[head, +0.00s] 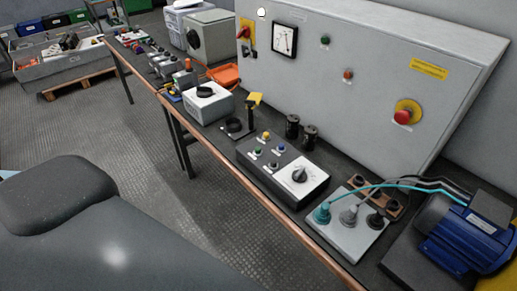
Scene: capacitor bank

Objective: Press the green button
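Two green buttons show in the head view. One small green button (325,40) is on the front of the large grey cabinet (375,60), to the right of a square dial meter (284,40). Another green button (258,149) is on the dark control box (262,165) on the bench, near yellow and blue buttons and a black rotary knob (299,175). Neither gripper is in view. Large dark grey rounded parts fill the lower left, probably my own arm.
The narrow bench (220,143) runs from upper left to lower right. A red emergency knob (403,116) sticks out of the cabinet. A grey plate with plugs and cables (345,240) and a blue motor (463,235) stand at right.

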